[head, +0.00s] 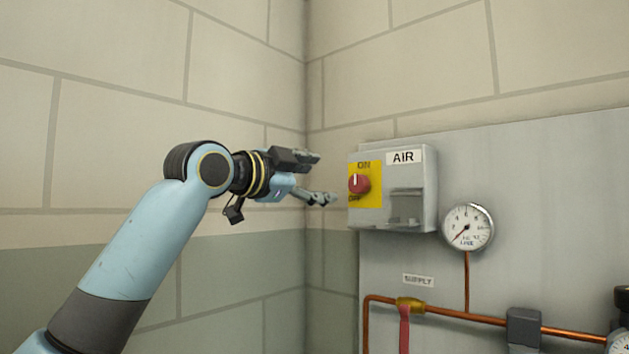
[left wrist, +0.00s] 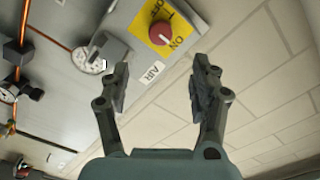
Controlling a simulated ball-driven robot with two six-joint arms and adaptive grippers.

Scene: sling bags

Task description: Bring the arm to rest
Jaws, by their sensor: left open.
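My left gripper (head: 326,178) is open and empty, held in the air just left of the grey AIR switch box (head: 430,190). In the left wrist view its two fingers (left wrist: 158,88) stand wide apart with nothing between them. The box carries a red knob (head: 359,184) on a yellow plate (head: 376,184) marked ON at the top and OFF at the bottom. The knob's white mark points up towards ON. The knob also shows beyond the fingers in the left wrist view (left wrist: 160,33), apart from them. My right gripper is in neither view.
A grey panel (head: 560,200) holds the box, a round gauge (head: 467,227), copper pipe (head: 480,318) and a brass valve with a red handle (head: 405,325). Block walls (head: 120,110) meet in a corner behind the gripper. Clear air surrounds the arm on the left.

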